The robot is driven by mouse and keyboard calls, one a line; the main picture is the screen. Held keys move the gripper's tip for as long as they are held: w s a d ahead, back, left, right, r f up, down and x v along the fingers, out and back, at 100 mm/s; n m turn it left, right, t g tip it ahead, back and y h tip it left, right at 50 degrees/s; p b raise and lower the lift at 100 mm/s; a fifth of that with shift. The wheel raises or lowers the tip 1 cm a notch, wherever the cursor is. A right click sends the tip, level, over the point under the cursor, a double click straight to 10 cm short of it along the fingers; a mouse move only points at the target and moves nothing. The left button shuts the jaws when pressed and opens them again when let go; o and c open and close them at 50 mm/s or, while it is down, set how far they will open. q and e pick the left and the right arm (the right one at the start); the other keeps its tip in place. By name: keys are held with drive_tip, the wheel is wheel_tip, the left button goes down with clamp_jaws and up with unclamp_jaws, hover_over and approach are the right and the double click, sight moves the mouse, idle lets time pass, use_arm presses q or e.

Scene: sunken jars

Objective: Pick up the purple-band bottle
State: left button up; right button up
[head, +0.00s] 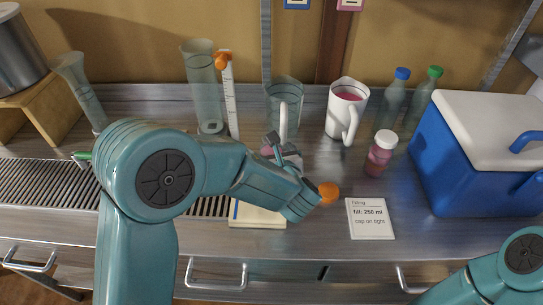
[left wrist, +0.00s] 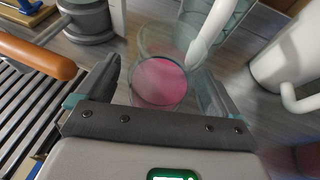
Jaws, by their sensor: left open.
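My left gripper (head: 277,148) is open over the counter, in front of a clear jug. In the left wrist view its fingers (left wrist: 162,82) stand on either side of a clear round vessel (left wrist: 160,80) with pink in it, not closed on it. In the head view this pink vessel (head: 291,157) is mostly hidden behind my gripper. A small bottle (head: 378,158) with a white cap and pink-purple contents stands to the right. I cannot make out a purple band on either. My right gripper is out of view; only part of its arm shows at lower right.
The clear jug (head: 285,108) with a white handle and a white jug (head: 346,112) with pink contents stand close behind. Blue-capped (head: 391,102) and green-capped (head: 421,100) bottles stand beside a blue cooler (head: 470,165). A filling card (head: 370,218) lies in front. A grate (head: 45,178) is at left.

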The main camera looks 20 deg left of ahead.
use_arm(q)
drive_tip(key=shift+w+a+f, duration=0.15)
drive_tip(key=shift+w+a, duration=0.05)
drive_tip(key=shift+w, duration=0.1)
drive_tip(key=shift+s, duration=0.1)
drive_tip(key=c, duration=1.3)
drive_tip(key=shift+r, duration=0.2)
drive_tip(key=shift+r+p, duration=1.8)
drive_tip(key=shift+r, duration=8.05)
